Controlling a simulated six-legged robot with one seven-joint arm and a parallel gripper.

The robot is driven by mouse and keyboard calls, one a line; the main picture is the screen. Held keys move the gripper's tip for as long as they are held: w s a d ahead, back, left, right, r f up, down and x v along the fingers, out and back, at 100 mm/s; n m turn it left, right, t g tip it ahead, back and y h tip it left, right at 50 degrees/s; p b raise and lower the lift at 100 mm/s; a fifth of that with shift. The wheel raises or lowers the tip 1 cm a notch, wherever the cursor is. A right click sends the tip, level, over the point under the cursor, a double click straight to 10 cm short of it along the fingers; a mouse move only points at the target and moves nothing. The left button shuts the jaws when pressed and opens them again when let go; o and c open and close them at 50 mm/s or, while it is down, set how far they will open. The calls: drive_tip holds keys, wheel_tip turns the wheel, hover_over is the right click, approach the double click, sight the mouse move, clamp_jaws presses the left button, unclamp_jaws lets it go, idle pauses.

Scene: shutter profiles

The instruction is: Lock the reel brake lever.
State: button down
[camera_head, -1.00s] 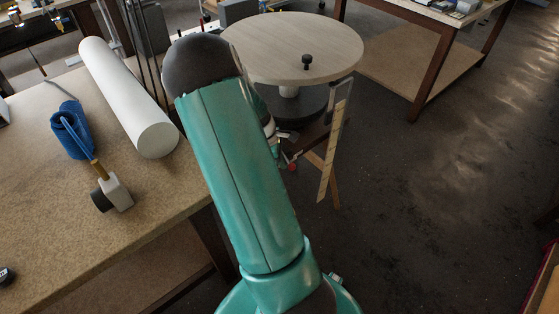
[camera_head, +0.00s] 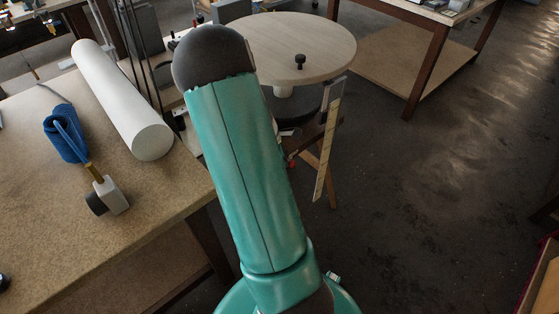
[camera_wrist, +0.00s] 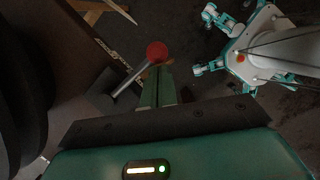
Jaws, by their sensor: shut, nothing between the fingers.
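In the wrist view a lever, a grey rod (camera_wrist: 131,80) with a red ball knob (camera_wrist: 157,52), slants up to the right. My gripper (camera_wrist: 157,72) is shut and empty. Its green fingers end just below the red knob in the picture, and I cannot tell if they touch it. In the head view the reel stand has a round pale wooden top (camera_head: 290,38) with a black knob (camera_head: 299,62). A small red spot shows beside my arm under the top, perhaps the lever knob. My arm hides the gripper there.
A workbench (camera_head: 150,225) at left holds a white roll (camera_head: 120,100), a blue cloth (camera_head: 66,133) and a small clamp-like tool (camera_head: 108,195). A marked strip (camera_head: 328,140) hangs by the stand. Another table (camera_head: 428,60) stands at back right. Floor at right is clear.

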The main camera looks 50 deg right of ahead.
drive_tip(key=d+n, duration=0.1)
drive_tip(key=s+d+n, duration=0.1)
drive_tip(key=shift+n+t+h, duration=0.3)
drive_tip(key=shift+n+t, duration=0.1)
drive_tip(key=d+n, duration=0.2)
drive_tip(key=d+n+t, duration=0.1)
drive_tip(key=d+n, duration=0.1)
drive_tip(key=shift+s+n+t+h, duration=0.1)
drive_tip(key=shift+n+t+h, duration=0.2)
drive_tip(key=shift+d, duration=0.1)
idle(0.3)
